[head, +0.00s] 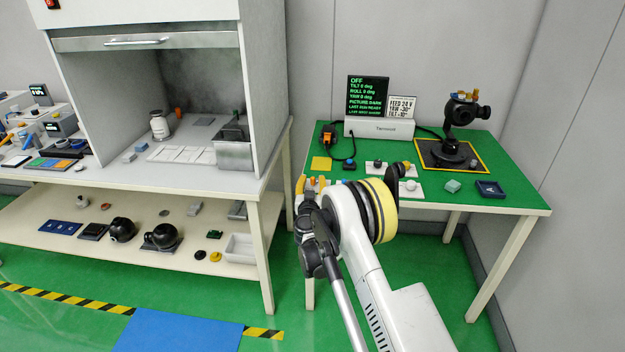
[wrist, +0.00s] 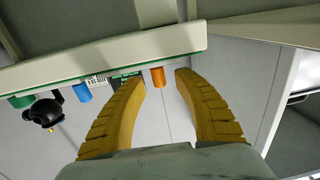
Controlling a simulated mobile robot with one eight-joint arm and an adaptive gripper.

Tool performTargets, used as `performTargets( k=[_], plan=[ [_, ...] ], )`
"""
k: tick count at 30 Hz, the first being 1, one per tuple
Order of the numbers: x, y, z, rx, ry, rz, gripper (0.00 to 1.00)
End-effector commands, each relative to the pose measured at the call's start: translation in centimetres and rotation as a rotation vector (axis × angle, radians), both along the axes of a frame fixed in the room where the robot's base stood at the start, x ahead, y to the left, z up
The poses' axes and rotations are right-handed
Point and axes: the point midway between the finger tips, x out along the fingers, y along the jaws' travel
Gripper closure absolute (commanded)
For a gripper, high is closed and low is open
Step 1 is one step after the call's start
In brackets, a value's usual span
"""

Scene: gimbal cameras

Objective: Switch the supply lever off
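An orange and black unit (head: 328,136) with a dark cable stands at the back left of the green table; it may carry the supply lever, but its position is too small to tell. The black screen (head: 367,95) above the white console reads OFF, with tilt, roll and yaw at 0 and the picture dark. My gripper (head: 310,183) is at the table's front left edge. In the wrist view my gripper (wrist: 161,78) is open, with nothing between its yellow fingers. An orange post (wrist: 158,77) shows beyond and between the fingertips, apart from them.
A black gimbal camera (head: 462,115) stands on a yellow-edged mat at the back right. A yellow square (head: 321,163) and small knobs lie in front. A grey hood (head: 260,90) stands left.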

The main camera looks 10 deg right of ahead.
Motion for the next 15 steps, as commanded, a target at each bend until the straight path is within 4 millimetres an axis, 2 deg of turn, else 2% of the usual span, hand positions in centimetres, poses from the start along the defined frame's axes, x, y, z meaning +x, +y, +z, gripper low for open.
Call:
performTargets(
  k=[9, 15],
  plan=[
    [-6.8, 1.9, 0.1, 0.000, 0.000, 0.002, 0.62],
    [-9.6, 2.7, 0.0, 0.000, 0.000, 0.001, 0.62]
  ],
)
